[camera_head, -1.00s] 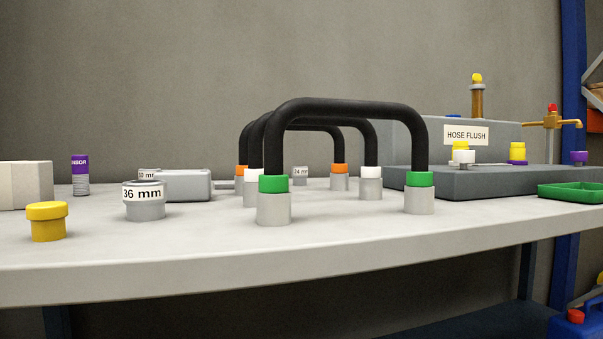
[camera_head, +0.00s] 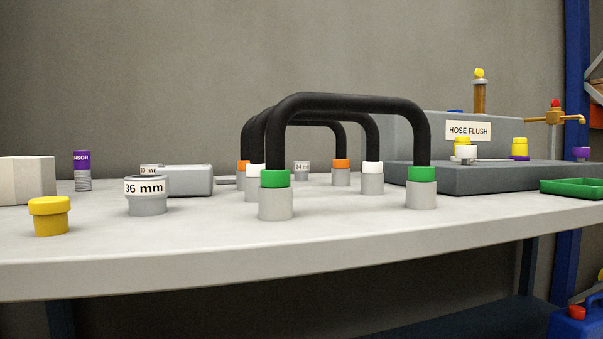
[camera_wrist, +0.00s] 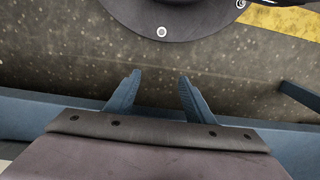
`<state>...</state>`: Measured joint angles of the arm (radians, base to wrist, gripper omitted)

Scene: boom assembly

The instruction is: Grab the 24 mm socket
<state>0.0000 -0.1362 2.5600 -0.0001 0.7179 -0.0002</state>
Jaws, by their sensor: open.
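The 24 mm socket (camera_head: 302,168) is a small grey cylinder with a white label. It stands upright at the back of the grey table (camera_head: 160,265), seen through the black hose arches, between the orange-ringed hose ends. My gripper (camera_wrist: 158,84) shows only in the wrist view. Its two blue fingers are apart with nothing between them. They are above the speckled floor, away from the socket. The socket is not visible in the wrist view.
Black hoses (camera_head: 350,102) with green, white and orange rings arch over the table's middle. The 36 mm socket (camera_head: 148,197), a yellow cap (camera_head: 49,216) and a purple-topped sensor (camera_head: 82,171) stand left. The hose flush unit (camera_head: 470,178) and green tray (camera_head: 572,188) are right.

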